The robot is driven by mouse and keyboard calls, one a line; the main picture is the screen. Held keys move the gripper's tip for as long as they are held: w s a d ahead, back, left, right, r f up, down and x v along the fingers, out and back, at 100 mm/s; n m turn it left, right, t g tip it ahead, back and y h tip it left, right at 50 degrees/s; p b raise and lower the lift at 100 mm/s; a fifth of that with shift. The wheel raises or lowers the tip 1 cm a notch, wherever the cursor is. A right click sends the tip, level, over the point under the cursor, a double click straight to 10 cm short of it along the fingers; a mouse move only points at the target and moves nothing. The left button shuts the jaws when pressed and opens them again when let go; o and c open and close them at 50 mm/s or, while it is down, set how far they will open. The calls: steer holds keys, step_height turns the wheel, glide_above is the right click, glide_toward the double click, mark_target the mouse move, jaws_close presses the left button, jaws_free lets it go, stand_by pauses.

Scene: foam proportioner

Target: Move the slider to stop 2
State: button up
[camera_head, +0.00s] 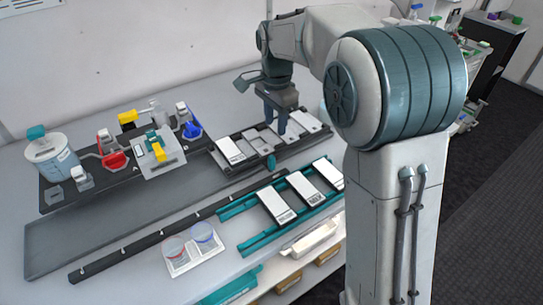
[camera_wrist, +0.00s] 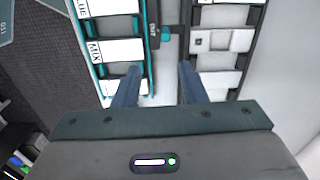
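A dark rail (camera_head: 160,237) with several small light marks runs diagonally along the table. A small teal knob (camera_head: 271,162), which looks like the slider's handle, stands near the rail's far right end. I cannot tell which mark is stop 2. My gripper (camera_head: 276,122) points down above the black rack, beyond the knob. Its fingers (camera_wrist: 159,84) are apart with nothing between them, and the knob is ahead of them, not touched.
A black rack (camera_head: 318,139) with pale plates lies behind the knob. A teal rack (camera_head: 236,249) with several white cards lies in front. A white pot (camera_head: 52,158) and red and blue parts stand at the left.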

mark_target(271, 157)
steer(key=shift+m, duration=0.3)
steer(key=f, duration=0.4)
steer(key=f+p, duration=0.1)
steer(key=f, duration=0.4)
steer(key=a+f, duration=0.1)
steer(key=f, duration=0.4)
steer(key=shift+w+f+p, duration=0.2)
steer(key=shift+w+p, duration=0.2)
jaws_close()
